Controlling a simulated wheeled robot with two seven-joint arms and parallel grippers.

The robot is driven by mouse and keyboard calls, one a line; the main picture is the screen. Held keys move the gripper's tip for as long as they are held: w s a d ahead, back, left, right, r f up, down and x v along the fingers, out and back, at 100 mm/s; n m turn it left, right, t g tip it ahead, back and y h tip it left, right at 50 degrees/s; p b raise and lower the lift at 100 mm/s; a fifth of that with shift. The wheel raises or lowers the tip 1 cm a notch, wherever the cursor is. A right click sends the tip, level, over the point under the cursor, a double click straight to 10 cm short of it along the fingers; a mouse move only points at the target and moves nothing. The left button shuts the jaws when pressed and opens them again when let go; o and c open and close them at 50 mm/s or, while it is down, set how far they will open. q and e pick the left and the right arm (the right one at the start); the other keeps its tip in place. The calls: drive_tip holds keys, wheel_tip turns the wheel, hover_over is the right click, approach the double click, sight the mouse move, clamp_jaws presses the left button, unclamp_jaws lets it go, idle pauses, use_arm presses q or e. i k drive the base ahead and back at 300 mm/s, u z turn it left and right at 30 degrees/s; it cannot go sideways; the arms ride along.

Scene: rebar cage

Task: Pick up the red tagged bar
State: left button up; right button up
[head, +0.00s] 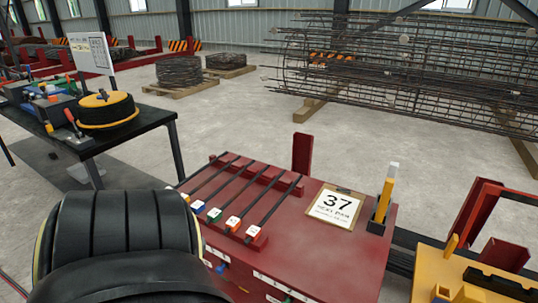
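Several thin dark bars (208,180) lie side by side on a low red rack on top of a red bench (330,255), in the middle of the head view. Their near ends carry small tags with white faces and coloured sides. Neither of my grippers is in view.
A black table (140,128) with a cable reel (105,108) stands left. A large rebar cage (410,75) is behind. My black arm part covers the lower left.

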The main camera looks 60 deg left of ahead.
sight(254, 232)
drive_tip(key=u, duration=2.05)
